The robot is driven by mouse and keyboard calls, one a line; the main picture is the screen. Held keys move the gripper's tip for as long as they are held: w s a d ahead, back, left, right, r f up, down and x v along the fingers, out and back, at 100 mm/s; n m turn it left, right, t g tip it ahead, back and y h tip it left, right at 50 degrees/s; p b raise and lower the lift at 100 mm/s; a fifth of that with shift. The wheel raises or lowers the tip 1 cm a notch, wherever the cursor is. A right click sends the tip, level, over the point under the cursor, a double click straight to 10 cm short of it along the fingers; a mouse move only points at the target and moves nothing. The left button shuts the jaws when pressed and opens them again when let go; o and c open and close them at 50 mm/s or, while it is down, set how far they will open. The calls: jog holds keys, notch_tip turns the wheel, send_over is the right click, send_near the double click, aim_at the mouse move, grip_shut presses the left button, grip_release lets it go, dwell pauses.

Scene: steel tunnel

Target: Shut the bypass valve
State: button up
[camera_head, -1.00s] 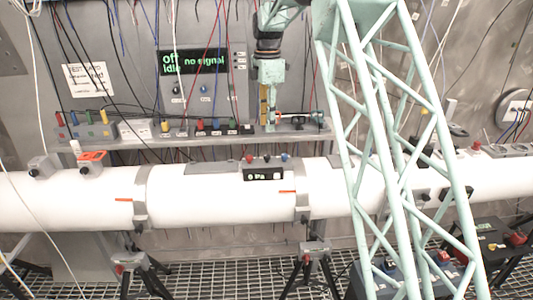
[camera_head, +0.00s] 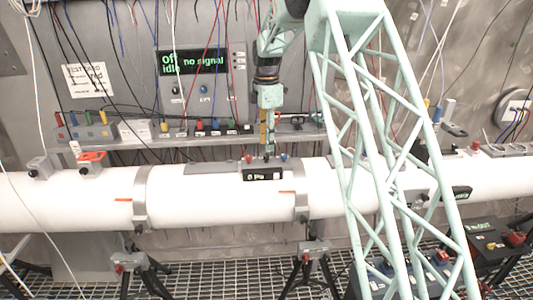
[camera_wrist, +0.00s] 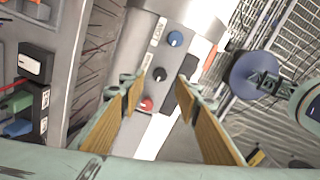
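My gripper (camera_head: 268,145) points down just above a small panel on top of the white pipe (camera_head: 215,195). In the wrist view my gripper (camera_wrist: 160,90) is open, its tan-padded fingers apart with nothing between the tips. Beyond them the panel carries a blue knob (camera_wrist: 175,39), a black knob (camera_wrist: 159,73) and a red knob (camera_wrist: 146,104) in a row. The panel's display (camera_head: 263,174) reads 0 Pa. An orange handle (camera_head: 91,156) sits on the pipe at left. I cannot tell which control is the bypass valve.
A shelf (camera_head: 200,142) with coloured terminals runs behind the pipe. Above it a wall display (camera_head: 193,62) reads off, idle, no signal. Wires hang around it. Clamps (camera_head: 140,200) circle the pipe. A grated floor (camera_head: 215,270) lies below.

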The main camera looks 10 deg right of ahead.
aim_at(267, 155)
jog(key=shift+f, duration=2.75)
jog(key=c, duration=0.8)
